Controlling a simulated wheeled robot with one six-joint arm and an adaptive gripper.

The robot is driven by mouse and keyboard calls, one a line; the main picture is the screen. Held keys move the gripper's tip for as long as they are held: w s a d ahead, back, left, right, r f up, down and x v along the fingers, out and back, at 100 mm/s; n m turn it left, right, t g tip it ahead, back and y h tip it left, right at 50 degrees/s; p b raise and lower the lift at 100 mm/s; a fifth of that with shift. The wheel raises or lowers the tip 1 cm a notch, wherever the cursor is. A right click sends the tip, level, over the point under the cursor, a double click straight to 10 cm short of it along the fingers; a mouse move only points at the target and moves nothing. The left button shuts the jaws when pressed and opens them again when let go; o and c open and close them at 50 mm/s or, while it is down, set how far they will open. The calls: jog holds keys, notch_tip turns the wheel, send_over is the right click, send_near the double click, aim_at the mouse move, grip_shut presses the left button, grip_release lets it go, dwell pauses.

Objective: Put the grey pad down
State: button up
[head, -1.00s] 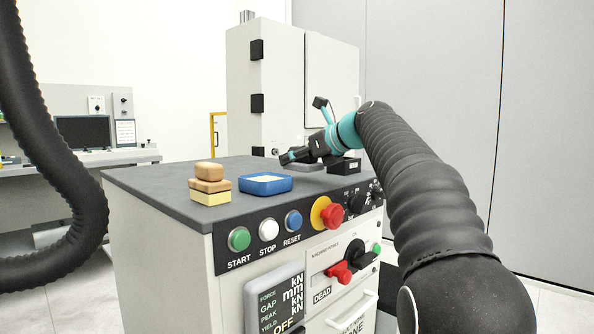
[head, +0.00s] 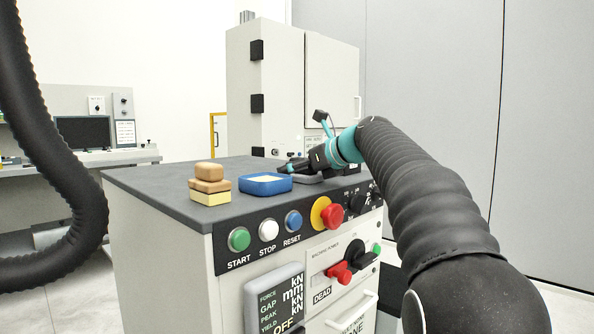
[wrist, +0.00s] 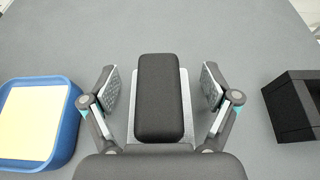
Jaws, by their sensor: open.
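A dark grey, rounded oblong pad (wrist: 160,97) lies over a lighter grey plate (wrist: 184,112) in the wrist view. It appears to rest on the grey bench top (wrist: 215,30). My gripper (wrist: 161,88) is open, with one finger on each side of the pad and a visible gap to both. In the head view my gripper (head: 291,167) is low over the bench top, just right of the blue tray. A grey edge (head: 310,179) shows below it there; the rest is hidden by the gripper.
A blue tray (head: 246,186) with a pale yellow inside is left of my gripper. A black open box (wrist: 292,105) is to its right. A stack of tan and yellow blocks (head: 209,183) stands farther left. Buttons and a red knob (head: 332,215) line the bench front.

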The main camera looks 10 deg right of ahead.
jog(key=shift+f+b, duration=0.4)
jog(key=shift+b, duration=0.3)
jog(key=p+v, duration=0.1)
jog(key=v, duration=1.3)
jog(key=shift+r, duration=0.3)
jog(key=shift+a, duration=0.15)
